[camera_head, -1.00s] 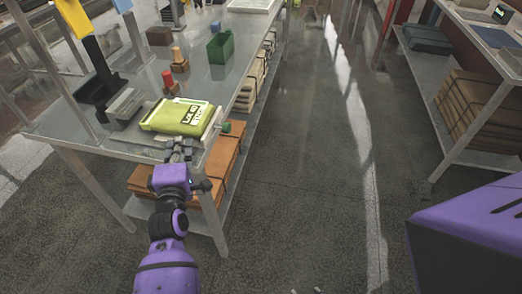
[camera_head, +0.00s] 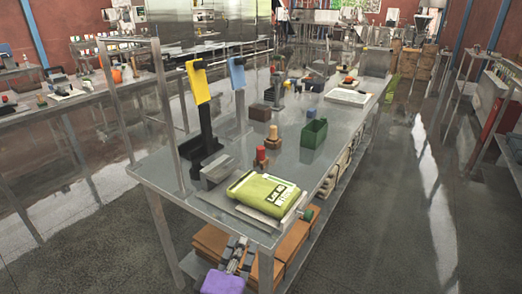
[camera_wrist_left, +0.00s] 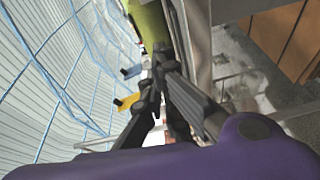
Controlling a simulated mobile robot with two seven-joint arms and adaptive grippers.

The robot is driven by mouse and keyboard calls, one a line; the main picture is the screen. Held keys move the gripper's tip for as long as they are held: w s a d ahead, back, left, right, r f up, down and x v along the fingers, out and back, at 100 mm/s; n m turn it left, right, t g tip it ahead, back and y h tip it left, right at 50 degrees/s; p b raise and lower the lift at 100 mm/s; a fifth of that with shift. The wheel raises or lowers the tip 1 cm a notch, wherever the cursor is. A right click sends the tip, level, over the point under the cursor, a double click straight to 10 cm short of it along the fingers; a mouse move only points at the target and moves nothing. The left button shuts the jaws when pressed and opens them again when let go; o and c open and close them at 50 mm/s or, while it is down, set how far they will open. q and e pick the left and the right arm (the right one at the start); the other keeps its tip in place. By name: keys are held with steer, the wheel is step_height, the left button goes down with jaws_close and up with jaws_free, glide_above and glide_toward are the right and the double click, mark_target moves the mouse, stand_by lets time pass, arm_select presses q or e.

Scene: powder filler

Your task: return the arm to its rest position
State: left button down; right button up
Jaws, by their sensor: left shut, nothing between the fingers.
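My left gripper (camera_head: 238,251) is at the bottom of the head view, in front of the near edge of the metal table (camera_head: 190,170). Its fingers are shut and empty. Its purple wrist shows at the bottom edge of the view. The left wrist view shows the shut fingers (camera_wrist_left: 163,65) pointing up past the table edge, with the green bag (camera_wrist_left: 150,22) above the tips. In the head view the green bag (camera_head: 262,194) lies flat on a board at the table's near corner, apart from the gripper. My right gripper is not in view.
Brown boxes (camera_head: 212,240) sit on the shelf under the table. A green bin (camera_head: 314,133), a red-topped weight (camera_head: 261,156) and yellow (camera_head: 197,82) and blue (camera_head: 237,73) holders stand on the table. The floor (camera_head: 420,200) to the right is clear.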

arm_select(q)
steer(key=s+a+f+m+g+y+p, duration=0.1)
steer(key=s+a+f+m+g+y, duration=0.15)
steer(key=s+a+f+m, duration=0.4)
steer(key=s+a+f+m+g+y+p, duration=0.1)
steer(key=s+a+f+m+g, duration=0.2)
steer(key=s+f+m, duration=0.5)
steer(key=s+a+f+g, duration=0.1)
steer(key=s+a+f, duration=0.1)
steer(key=s, duration=0.4)
steer(key=s+a+f+g+y+p, duration=0.1)
steer(key=s+a+f, duration=0.2)
steer(key=s, duration=0.3)
steer(key=s+a+f+g, duration=0.1)
steer(key=s+a+f, duration=0.1)
steer(key=s+f, duration=0.2)
steer(key=shift+s+a+f+n, duration=0.15)
steer(key=shift+s+a+n, duration=0.25)
steer(key=shift+s, duration=0.85)
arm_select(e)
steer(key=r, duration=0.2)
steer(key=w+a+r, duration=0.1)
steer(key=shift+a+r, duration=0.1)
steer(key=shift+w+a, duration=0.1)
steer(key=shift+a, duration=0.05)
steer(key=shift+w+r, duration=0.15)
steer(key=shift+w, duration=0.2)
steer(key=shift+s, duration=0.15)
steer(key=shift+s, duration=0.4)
